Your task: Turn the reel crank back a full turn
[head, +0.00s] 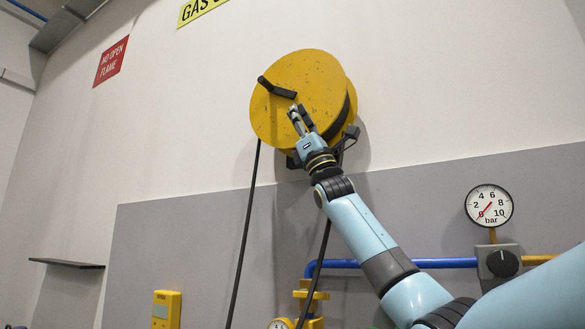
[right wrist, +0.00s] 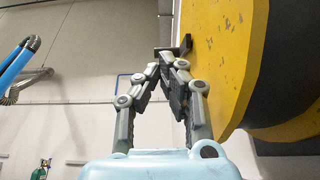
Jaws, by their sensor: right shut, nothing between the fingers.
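The yellow reel (head: 310,92) is mounted on the wall, and its black crank (head: 277,88) stands out from its front face, with the grip end up and to the left. My right gripper (head: 297,112) is in front of the reel, just below the crank's inner end. In the right wrist view the fingertips (right wrist: 168,57) are together with nothing held, close to the dark crank (right wrist: 184,46) at the edge of the yellow reel disc (right wrist: 222,60). I cannot tell whether they touch it. My left gripper is not seen.
A dark hose (head: 243,235) hangs from the reel. A blue pipe (head: 445,263), a pressure gauge (head: 489,206) and a dark knob (head: 502,263) are at the lower right. A yellow device (head: 166,309) and a small shelf (head: 66,264) are at the left.

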